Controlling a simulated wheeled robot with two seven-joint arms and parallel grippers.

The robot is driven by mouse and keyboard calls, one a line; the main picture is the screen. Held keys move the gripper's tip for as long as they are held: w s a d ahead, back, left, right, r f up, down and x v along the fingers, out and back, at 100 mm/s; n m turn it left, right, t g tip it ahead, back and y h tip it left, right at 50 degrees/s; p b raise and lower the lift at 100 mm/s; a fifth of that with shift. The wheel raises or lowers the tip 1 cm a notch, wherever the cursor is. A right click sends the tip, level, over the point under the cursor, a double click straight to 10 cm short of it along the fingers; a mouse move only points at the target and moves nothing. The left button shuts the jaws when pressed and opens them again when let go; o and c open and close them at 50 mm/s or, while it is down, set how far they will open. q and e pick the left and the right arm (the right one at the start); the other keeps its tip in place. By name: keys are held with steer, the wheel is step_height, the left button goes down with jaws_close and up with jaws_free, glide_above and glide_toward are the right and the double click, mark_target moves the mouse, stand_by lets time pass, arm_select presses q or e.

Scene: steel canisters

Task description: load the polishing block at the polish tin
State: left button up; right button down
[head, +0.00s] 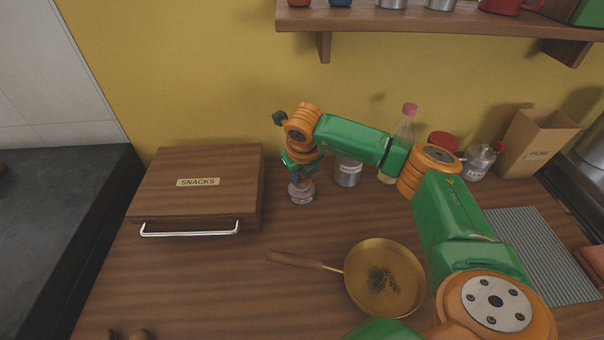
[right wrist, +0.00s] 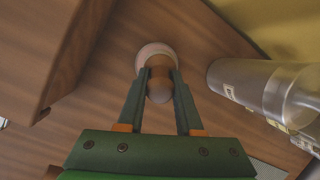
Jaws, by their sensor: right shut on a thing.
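My right gripper (head: 301,174) points down beside the snacks box, and it also shows in the right wrist view (right wrist: 159,72). It is shut on the rounded brown wooden grip of the polishing block (right wrist: 160,84). The block is right over a pale, pinkish round tin, seemingly the polish tin (head: 301,193), whose rim shows behind the grip in the right wrist view (right wrist: 153,49). The block's underside is hidden, so I cannot tell whether it touches the tin. A brass-coloured pan (head: 408,275) with a dark, sooty patch lies nearer me, its handle pointing left. My left gripper is not in view.
A wooden box labelled snacks (head: 220,163) stands to the left. A steel canister (head: 348,172) stands close right of the gripper. A bottle (head: 405,128), a steel pot (head: 480,162) and a paper bag (head: 538,142) stand farther right. The counter front left of the pan is mostly clear.

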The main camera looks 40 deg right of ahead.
steer(key=shift+f+b, duration=0.45)
stand_by(1.1)
step_height(320, 180, up, 7)
steer(key=p, duration=0.5)
steer(key=shift+r+p, duration=0.1)
steer(key=shift+p, duration=0.2)
stand_by(0.3)
